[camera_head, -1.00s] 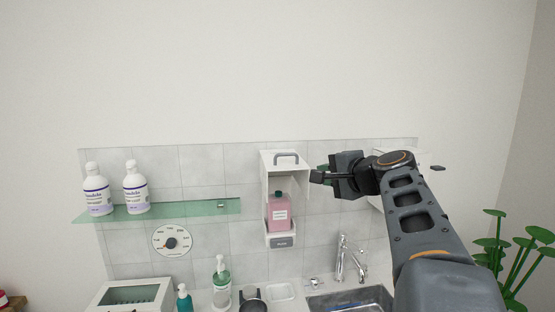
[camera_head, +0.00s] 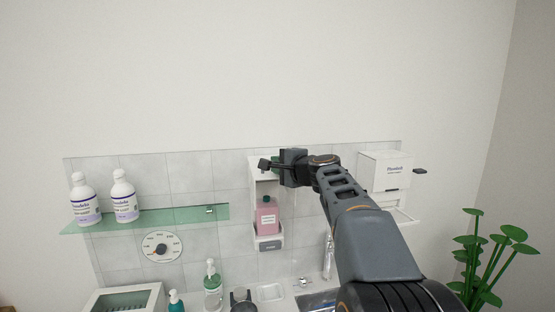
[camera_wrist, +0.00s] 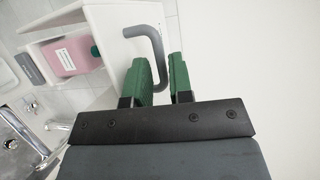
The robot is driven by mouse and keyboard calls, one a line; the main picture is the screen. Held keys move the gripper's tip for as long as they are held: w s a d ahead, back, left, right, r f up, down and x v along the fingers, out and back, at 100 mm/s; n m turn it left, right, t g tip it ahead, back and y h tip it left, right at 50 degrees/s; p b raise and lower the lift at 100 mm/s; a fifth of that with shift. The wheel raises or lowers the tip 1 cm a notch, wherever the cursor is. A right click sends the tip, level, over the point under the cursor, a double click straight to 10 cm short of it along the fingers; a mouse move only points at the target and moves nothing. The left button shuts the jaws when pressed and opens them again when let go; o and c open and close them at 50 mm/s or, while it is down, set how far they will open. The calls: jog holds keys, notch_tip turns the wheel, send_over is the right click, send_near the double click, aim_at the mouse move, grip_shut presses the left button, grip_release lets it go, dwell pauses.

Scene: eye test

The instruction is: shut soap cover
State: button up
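The white soap dispenser (camera_head: 252,200) is fixed to the tiled wall, its front open on a pink soap bottle (camera_head: 266,217). The bottle also shows in the wrist view (camera_wrist: 75,55). The white cover (camera_wrist: 112,18) is raised and carries a grey U-shaped handle (camera_wrist: 142,31). My gripper (camera_head: 270,163) is at the top of the dispenser and hides most of the cover and handle in the head view. In the wrist view its green fingers (camera_wrist: 158,68) are apart, with one leg of the handle showing in the gap between them. Contact cannot be told.
A glass shelf (camera_head: 150,218) with two white bottles is at left, above a round dial (camera_head: 161,246). A white box (camera_head: 384,171) is on the wall at right. A plant (camera_head: 484,250) stands at far right.

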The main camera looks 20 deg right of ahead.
jog(key=shift+w+a+f, duration=0.1)
jog(key=shift+w+a, duration=0.1)
jog(key=shift+w, duration=0.5)
jog(key=shift+c, duration=0.5)
grip_shut()
jog(key=shift+d, duration=0.15)
